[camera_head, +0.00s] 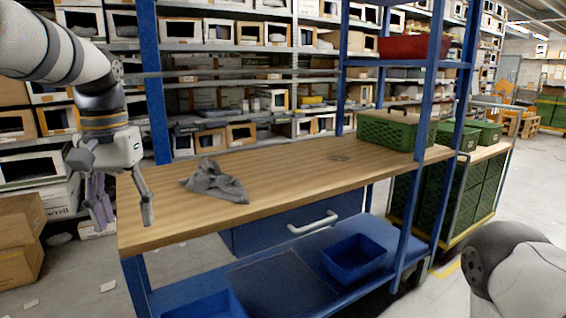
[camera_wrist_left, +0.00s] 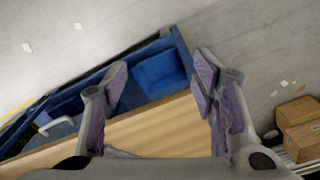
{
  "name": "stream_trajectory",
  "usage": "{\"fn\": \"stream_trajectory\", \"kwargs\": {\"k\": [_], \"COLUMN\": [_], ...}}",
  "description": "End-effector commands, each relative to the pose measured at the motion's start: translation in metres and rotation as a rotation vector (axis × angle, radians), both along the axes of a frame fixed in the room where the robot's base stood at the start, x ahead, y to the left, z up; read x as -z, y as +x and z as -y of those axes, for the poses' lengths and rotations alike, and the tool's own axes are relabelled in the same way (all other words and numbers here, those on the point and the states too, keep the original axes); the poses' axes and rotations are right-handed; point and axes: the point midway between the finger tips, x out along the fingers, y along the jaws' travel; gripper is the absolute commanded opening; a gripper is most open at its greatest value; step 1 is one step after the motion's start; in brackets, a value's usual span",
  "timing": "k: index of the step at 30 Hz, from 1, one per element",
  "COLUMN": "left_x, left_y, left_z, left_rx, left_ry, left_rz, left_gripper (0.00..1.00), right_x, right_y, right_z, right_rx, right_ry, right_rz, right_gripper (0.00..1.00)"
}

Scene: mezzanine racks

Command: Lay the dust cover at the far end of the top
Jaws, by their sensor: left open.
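The dust cover (camera_head: 215,182) is a crumpled dark grey cloth. It lies on the near left part of the wooden bench top (camera_head: 280,180). My left gripper (camera_head: 125,213) is open and empty, beside the left end of the top and left of the cover, apart from it. In the left wrist view my open fingers (camera_wrist_left: 160,78) have the top's edge (camera_wrist_left: 150,127) and the blue lower shelf beyond and below them; the cover does not show there. My right arm shows at the lower right of the head view, but its gripper is out of view.
A green crate (camera_head: 395,130) stands at the top's right end, close to a blue upright (camera_head: 428,130). A drawer with a white handle (camera_head: 314,222) hangs below. A blue bin (camera_head: 354,258) sits on the lower shelf.

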Motion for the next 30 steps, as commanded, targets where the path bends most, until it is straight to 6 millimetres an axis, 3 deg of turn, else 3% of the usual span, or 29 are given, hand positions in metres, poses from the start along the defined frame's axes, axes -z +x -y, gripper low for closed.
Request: {"fn": "stream_trajectory", "kwargs": {"k": [1, 4, 8, 9, 11, 12, 14, 15, 18, 22, 25, 30], "left_x": [0.036, 0.11, 0.212, 0.243, 0.286, 0.312, 0.346, 0.365, 0.394, 0.4, 0.395, 0.392], "left_y": [0.002, -0.004, -0.036, -0.053, -0.084, -0.108, -0.148, -0.178, -0.254, -0.331, -0.36, -0.369], "left_z": [0.002, 0.007, 0.015, 0.017, 0.021, 0.024, 0.028, 0.03, 0.035, 0.039, 0.04, 0.04], "left_rx": [0.006, 0.015, 0.027, 0.03, 0.033, 0.035, 0.037, 0.038, 0.04, 0.042, 0.044, 0.044], "left_ry": [0.0, -0.002, -0.006, -0.008, -0.01, -0.011, -0.014, -0.015, -0.015, -0.013, -0.011, -0.009], "left_rz": [-0.018, -0.034, -0.055, -0.061, -0.071, -0.077, -0.086, -0.094, -0.109, -0.119, -0.12, -0.112], "left_gripper": [0.53, 0.53, 0.53, 0.53, 0.53, 0.53, 0.53, 0.53, 0.53, 0.53, 0.53, 0.53], "right_x": [0.001, 0.002, 0.002, 0.001, 0.001, 0.001, 0.001, 0.001, 0.001, 0.001, 0.001, 0.001], "right_y": [0.001, 0.002, 0.002, 0.001, 0.001, 0.001, 0.001, 0.001, 0.001, 0.001, 0.001, 0.001], "right_z": [0.0, 0.0, 0.0, 0.0, 0.0, 0.0, 0.0, 0.0, 0.0, 0.0, 0.0, 0.0], "right_rx": [0.0, 0.0, 0.0, 0.0, 0.0, 0.0, 0.0, 0.0, 0.0, 0.0, 0.0, 0.0], "right_ry": [0.0, 0.0, 0.0, 0.0, 0.0, 0.0, 0.0, 0.0, 0.0, 0.0, 0.0, 0.0], "right_rz": [0.0, 0.003, 0.003, 0.002, 0.001, 0.001, 0.001, 0.002, 0.002, 0.003, 0.003, 0.003], "right_gripper": [0.4, 0.4, 0.4, 0.4, 0.4, 0.4, 0.4, 0.4, 0.4, 0.4, 0.4, 0.4]}}
